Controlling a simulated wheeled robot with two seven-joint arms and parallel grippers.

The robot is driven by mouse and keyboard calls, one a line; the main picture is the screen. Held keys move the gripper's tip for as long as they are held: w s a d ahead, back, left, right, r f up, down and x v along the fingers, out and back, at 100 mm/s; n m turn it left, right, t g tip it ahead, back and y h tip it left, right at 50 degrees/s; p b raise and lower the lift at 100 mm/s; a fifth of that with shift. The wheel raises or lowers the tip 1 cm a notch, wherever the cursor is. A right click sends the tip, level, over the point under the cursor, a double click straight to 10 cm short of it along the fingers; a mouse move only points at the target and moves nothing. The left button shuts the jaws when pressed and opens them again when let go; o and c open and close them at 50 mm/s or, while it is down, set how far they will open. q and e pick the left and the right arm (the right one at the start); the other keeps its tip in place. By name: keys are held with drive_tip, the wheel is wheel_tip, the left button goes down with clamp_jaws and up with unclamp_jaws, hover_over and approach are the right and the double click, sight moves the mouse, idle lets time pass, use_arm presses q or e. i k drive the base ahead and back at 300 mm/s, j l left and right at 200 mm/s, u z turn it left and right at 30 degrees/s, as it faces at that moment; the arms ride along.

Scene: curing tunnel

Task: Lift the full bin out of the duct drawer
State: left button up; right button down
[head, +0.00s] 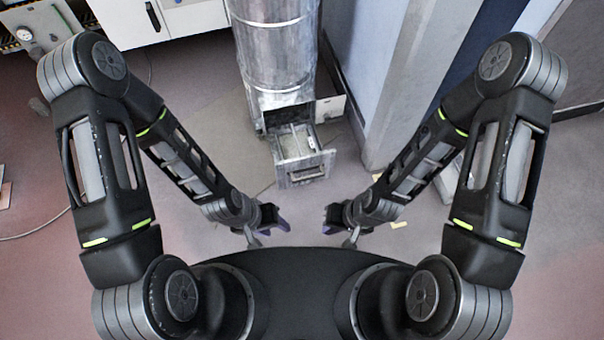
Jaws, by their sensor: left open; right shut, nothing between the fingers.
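The metal duct (276,55) stands upright ahead of me. The duct drawer (303,166) at its foot is pulled out, with a handle on its front. Inside the drawer I see a pale bin (290,139) with a bar or handle across it; its contents are too small to make out. My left gripper (284,226) is open and empty, nearer to me than the drawer and below it in the picture. My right gripper (328,222) is shut and empty, also short of the drawer. Neither gripper touches the drawer or the bin.
A small open door (331,109) stands at the right of the drawer opening. A grey-white wall column (405,80) rises close on the right. A white cabinet (160,20) is at the back left. The floor around the drawer front is clear.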

sight(293, 142)
drive_tip(key=i+l+z, duration=0.15)
drive_tip(key=z, duration=0.2)
drive_tip(key=i+z, duration=0.2)
drive_tip(key=z, duration=0.2)
drive_tip(key=i, duration=0.55)
